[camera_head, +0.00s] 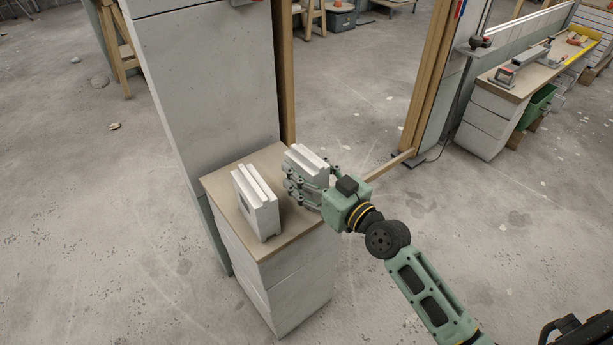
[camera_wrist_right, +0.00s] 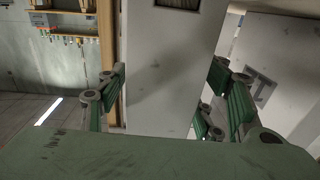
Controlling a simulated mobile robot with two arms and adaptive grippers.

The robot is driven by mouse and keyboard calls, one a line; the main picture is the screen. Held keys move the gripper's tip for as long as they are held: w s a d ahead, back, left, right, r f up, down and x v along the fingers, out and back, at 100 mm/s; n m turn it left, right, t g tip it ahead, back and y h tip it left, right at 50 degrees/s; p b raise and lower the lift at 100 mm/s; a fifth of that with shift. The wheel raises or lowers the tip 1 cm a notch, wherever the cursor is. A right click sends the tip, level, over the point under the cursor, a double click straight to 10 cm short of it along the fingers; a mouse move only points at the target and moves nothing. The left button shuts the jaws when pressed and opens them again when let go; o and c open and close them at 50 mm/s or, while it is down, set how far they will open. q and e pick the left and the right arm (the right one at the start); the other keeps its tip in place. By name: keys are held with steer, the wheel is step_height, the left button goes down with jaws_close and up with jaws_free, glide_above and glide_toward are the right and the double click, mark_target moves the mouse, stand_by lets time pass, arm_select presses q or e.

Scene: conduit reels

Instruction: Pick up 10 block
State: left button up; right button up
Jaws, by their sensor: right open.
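Two pale grey grooved blocks stand on the wooden top of a small pedestal. The right block (camera_head: 307,160) is at my right gripper (camera_head: 304,190), which reaches in from the right. In the right wrist view this block (camera_wrist_right: 168,70) stands between the open fingers (camera_wrist_right: 165,110), with a dark-framed mark cut off at the top edge. I cannot read a number on it. The left block (camera_head: 262,207) stands apart, to the left of the gripper. My left gripper is not in view.
The pedestal's wooden top (camera_head: 283,238) has a little bare room at the front. A tall grey column (camera_head: 210,80) and wooden posts (camera_head: 428,75) stand behind. A workbench (camera_head: 507,84) with tools is at the upper right. The floor around is mostly clear.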

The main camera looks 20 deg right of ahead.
steer(key=shift+c, duration=0.2)
jaws_close()
steer(key=shift+r, duration=0.15)
stand_by(0.4)
